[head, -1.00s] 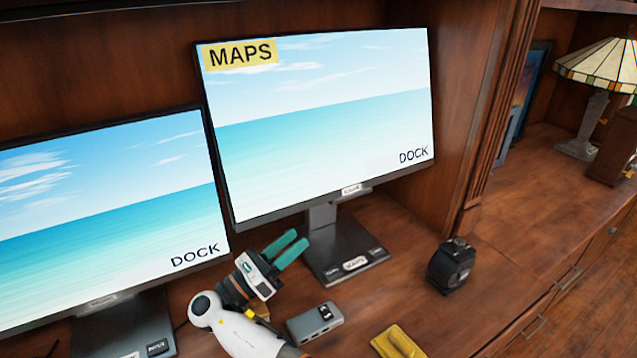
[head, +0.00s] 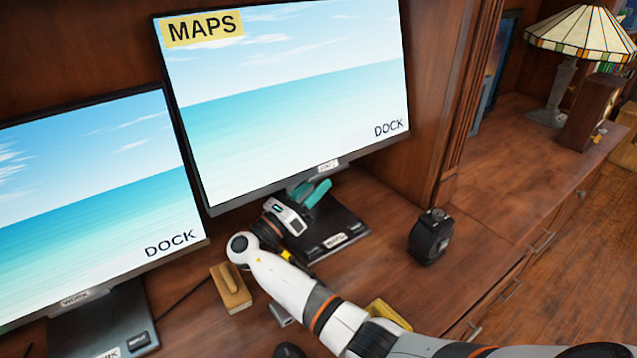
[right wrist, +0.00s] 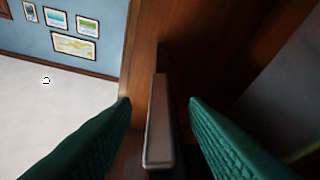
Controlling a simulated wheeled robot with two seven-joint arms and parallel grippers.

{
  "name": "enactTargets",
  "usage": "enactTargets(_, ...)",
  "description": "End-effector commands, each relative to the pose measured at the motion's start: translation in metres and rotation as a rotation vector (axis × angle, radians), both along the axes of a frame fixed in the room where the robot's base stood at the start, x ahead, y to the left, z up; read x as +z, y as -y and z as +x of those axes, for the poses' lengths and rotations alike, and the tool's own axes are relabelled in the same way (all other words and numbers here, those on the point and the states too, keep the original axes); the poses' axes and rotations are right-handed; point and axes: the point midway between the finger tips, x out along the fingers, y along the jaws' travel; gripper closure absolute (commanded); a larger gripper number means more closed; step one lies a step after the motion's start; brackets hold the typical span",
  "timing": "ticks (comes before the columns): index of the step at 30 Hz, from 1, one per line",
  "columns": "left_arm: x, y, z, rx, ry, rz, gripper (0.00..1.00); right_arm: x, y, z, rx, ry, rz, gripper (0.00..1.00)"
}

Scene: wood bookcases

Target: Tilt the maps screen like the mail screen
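The maps screen (head: 290,100) stands at the back with a yellow MAPS label at its upper left. Its dark base (head: 338,237) rests on the desk, partly hidden by my gripper. My right gripper (head: 312,193) is under the screen's lower edge, at its stand. In the right wrist view its two green fingers (right wrist: 160,120) are apart, with a narrow grey slab (right wrist: 158,130) between them, seemingly part of the stand. I cannot tell whether they touch it. No screen marked mail is in view. My left gripper is not in view.
Another screen (head: 90,195), its stand marked WORK, is at left. A wooden-handled block (head: 231,287) lies left of my right arm. A black boxy object (head: 431,237) stands right of the base. A yellow item (head: 387,313) is partly behind my arm.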

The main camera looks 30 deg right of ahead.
Motion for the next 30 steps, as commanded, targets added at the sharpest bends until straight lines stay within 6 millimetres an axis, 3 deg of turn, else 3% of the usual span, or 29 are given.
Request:
enactTargets(5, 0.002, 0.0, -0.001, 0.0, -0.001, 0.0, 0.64, 0.007, 0.013, 0.003, 0.001, 0.001, -0.001, 0.6)
enactTargets(14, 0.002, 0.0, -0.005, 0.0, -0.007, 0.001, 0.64, 0.007, 0.014, 0.004, 0.001, 0.0, 0.0, 0.6)
enactTargets(21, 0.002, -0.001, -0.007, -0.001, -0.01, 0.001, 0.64, 0.007, 0.014, 0.003, 0.0, 0.001, 0.0, 0.98)
enactTargets(30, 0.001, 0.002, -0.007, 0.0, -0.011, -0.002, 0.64, 0.005, 0.025, 0.006, -0.003, 0.0, -0.001, 1.0)
